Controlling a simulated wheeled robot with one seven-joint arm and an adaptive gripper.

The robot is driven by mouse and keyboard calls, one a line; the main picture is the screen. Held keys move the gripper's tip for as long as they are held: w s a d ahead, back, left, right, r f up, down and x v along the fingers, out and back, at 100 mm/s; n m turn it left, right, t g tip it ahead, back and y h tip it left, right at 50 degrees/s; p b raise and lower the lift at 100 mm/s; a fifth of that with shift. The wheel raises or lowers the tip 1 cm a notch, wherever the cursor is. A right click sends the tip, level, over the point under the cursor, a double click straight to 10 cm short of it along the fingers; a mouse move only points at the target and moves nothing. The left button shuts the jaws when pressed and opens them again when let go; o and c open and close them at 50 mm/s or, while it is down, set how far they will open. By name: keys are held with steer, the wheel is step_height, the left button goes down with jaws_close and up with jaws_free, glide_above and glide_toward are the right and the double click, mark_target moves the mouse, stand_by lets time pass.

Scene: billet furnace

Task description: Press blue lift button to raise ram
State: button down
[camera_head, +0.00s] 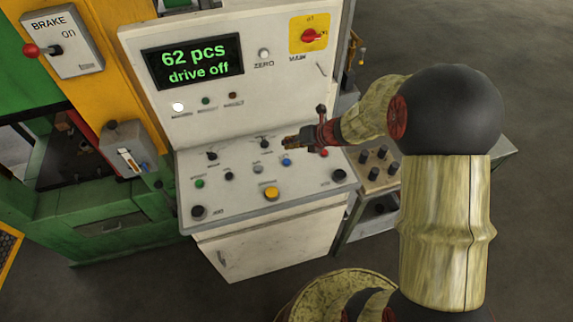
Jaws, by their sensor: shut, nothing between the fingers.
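The blue button (287,162) sits on the sloped desk of the white control cabinet (245,252), right of a grey button (257,169). My gripper (286,143) is shut and empty. Its tip points left and shows just above the blue button in the picture. A gap shows between tip and button in the picture, but the height above the desk cannot be told. The display (193,62) reads "62 pcs" and "drive off". The ram cannot be made out.
Nearby on the desk are a red button (323,153), a yellow button (271,194), a green button (199,184) and black selector knobs. A red-and-yellow main switch (311,35) is above. A brake lever box (64,42) is at left. A side table (384,180) holds dark cylinders.

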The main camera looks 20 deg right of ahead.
mark_target(288, 160)
steer(key=shift+f+b, duration=1.85)
steer(key=shift+f, duration=0.75)
steer(key=shift+f, duration=0.4)
steer(key=shift+f+b, duration=0.45)
steer(key=shift+b, duration=0.1)
steer(key=shift+r+p, duration=0.9)
step_height(288, 160, up, 5)
steer(key=p, duration=0.4)
steer(key=shift+p, duration=0.4)
